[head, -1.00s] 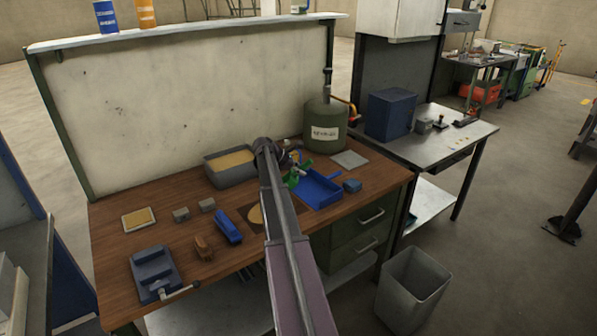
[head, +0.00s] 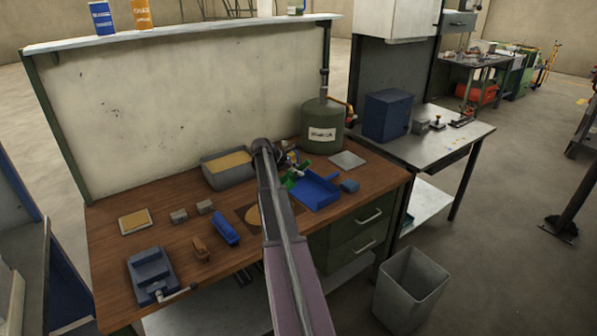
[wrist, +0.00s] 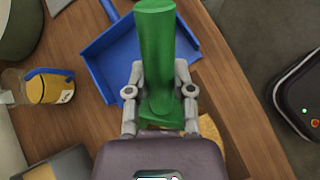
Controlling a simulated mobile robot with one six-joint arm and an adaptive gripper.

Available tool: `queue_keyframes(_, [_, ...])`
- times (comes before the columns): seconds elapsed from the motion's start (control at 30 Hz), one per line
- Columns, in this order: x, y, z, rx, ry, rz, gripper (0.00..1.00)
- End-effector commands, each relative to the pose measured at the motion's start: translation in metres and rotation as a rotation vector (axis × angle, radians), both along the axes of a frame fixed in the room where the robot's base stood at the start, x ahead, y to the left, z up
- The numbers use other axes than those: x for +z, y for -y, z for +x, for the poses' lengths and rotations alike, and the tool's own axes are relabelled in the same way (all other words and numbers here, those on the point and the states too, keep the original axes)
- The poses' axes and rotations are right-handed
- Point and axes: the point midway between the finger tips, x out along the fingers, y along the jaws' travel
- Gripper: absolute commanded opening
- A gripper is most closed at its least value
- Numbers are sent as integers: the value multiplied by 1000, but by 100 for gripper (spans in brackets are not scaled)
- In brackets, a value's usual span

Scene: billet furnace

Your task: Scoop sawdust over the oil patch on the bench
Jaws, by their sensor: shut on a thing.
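My gripper (wrist: 160,76) is shut on the green handle of a scoop (wrist: 156,40) in the wrist view. The scoop's far end is hidden behind my gripper, so I cannot tell if it holds sawdust. In the head view my arm hides most of the gripper, and a bit of green (head: 288,182) shows beside it. A grey tub (head: 231,180) of tan sawdust (head: 229,161) stands at the back of the bench, left of my wrist. The dark oil patch (head: 241,212) lies on the wooden bench, with tan material (head: 253,215) on part of it. My arm crosses in front.
A blue dustpan (head: 318,190) lies right of my wrist, with a green drum (head: 322,128) behind. A blue brush (head: 225,229), small grey blocks (head: 179,216), a tan pad (head: 135,221) and a vice (head: 152,272) occupy the left. A bottle (wrist: 48,87) is near the dustpan.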

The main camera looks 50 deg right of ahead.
Motion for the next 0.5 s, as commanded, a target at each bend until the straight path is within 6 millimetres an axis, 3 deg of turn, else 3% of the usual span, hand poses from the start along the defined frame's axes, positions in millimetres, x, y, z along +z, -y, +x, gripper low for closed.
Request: queue_keyframes(0.5, [-4, 4, -5, 0, 41, 35, 0])
